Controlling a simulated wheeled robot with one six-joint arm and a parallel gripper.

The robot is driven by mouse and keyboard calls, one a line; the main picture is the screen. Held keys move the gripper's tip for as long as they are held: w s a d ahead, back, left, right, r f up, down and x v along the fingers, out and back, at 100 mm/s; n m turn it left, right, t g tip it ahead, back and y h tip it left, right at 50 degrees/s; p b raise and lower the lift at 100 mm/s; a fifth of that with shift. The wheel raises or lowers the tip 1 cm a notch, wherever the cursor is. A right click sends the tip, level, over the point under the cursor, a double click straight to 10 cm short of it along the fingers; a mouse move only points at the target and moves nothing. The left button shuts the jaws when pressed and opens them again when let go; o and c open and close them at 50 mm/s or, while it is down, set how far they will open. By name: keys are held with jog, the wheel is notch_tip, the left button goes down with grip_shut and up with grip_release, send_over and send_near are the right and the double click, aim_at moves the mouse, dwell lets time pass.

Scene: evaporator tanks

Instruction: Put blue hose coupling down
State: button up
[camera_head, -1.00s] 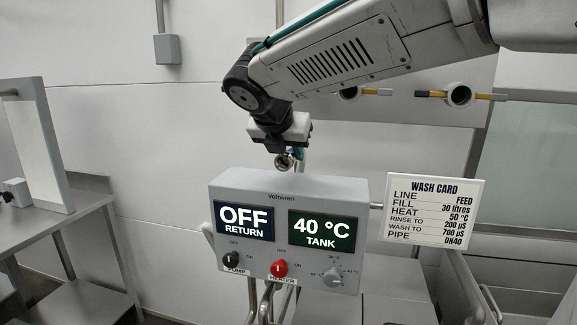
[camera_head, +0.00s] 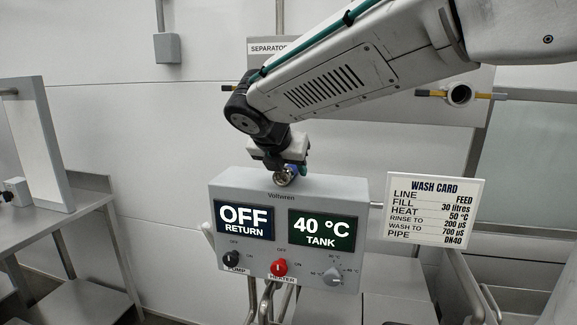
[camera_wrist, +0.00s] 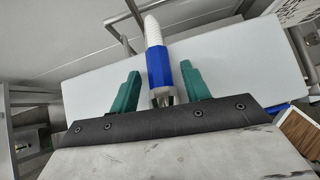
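The blue hose coupling (camera_wrist: 158,68) has a white ribbed end and a metal end. It lies between the green fingers of my gripper (camera_wrist: 160,84) in the wrist view, with a narrow gap visible on each side, so the gripper looks open around it. In the head view the coupling (camera_head: 284,177) shows its round metal end at the top of the grey control box (camera_head: 318,187), just under my gripper (camera_head: 288,165). It appears to rest on the box top, though the contact itself is hidden.
The control box front has an OFF RETURN display (camera_head: 244,219), a 40 °C TANK display (camera_head: 321,232) and knobs, including a red heater knob (camera_head: 279,267). A wash card (camera_head: 433,211) stands right of it. A steel table (camera_head: 75,222) is at left.

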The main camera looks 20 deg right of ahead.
jog(key=shift+r, duration=0.15)
jog(key=v, duration=1.2)
jog(key=s+d+f+m+g+y, duration=0.2)
jog(key=s+d+f+m+y, duration=0.1)
jog(key=s+f+m, duration=0.6)
jog(key=s+d+f+m+g+y, duration=0.2)
jog(key=s+d+f+m, duration=0.3)
jog(key=s+f+m, duration=0.5)
jog(key=s+m+g, duration=0.1)
jog(key=s+m, duration=0.4)
jog(key=m, duration=0.3)
jog(key=shift+d+f+m+y, duration=0.15)
jog(key=shift+d+m+y, duration=0.15)
jog(key=shift+y, duration=0.1)
